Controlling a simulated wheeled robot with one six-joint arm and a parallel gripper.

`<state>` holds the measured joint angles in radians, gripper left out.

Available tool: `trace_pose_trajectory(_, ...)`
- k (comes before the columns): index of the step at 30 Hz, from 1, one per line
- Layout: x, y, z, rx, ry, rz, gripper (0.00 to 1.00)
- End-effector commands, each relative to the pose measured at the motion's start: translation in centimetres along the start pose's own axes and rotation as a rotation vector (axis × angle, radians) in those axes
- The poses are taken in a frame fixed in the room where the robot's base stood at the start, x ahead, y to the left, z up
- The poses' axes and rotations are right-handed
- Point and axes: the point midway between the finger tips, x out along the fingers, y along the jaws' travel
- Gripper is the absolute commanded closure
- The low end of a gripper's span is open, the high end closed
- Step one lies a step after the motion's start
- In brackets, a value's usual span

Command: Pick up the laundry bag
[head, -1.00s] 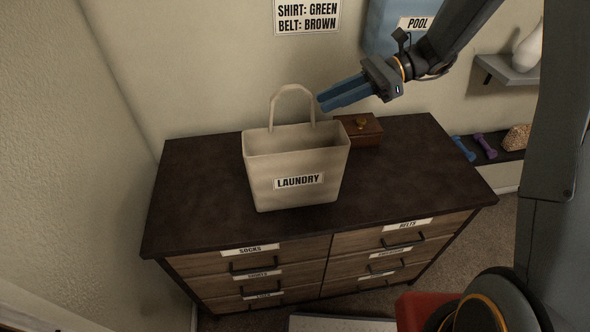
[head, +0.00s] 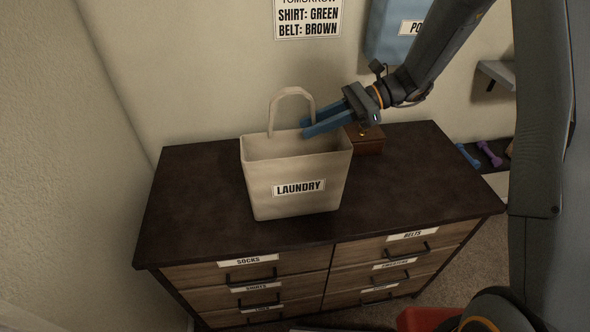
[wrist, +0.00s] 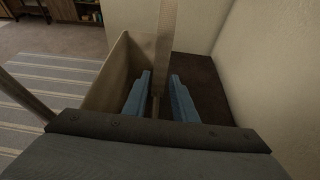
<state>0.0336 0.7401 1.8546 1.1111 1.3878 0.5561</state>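The laundry bag (head: 262,178) is an open cream tote with a "LAUNDRY" label, upright on the dark dresser top. A loop handle stands up from its far rim. My gripper (head: 306,128), with blue fingers, reaches in from the right at the handle's right side, near the rim. In the wrist view the bag (wrist: 116,74) lies left of centre. The handle strap (wrist: 165,40) rises between the two parted fingers of my gripper (wrist: 158,92). The fingers are open and do not look closed on the strap.
A small wooden box (head: 368,140) sits on the dresser (head: 420,180) just right of the bag, partly behind my gripper. The wall is close behind. A blue bag (head: 392,30) hangs on the wall.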

Motion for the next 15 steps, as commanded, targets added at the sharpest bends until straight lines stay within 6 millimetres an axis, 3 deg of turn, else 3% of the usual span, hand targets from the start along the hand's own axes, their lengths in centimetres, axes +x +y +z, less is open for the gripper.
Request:
trace_pose_trajectory(6, 2.9, 0.1, 0.3, 0.001, 0.0, 0.003, 0.75)
trace_pose_trajectory(14, 3.3, 0.0, 0.1, 0.001, 0.001, 0.0, 0.75)
trace_pose_trajectory(15, 3.3, 0.0, 0.1, 0.001, 0.001, 0.0, 0.82)
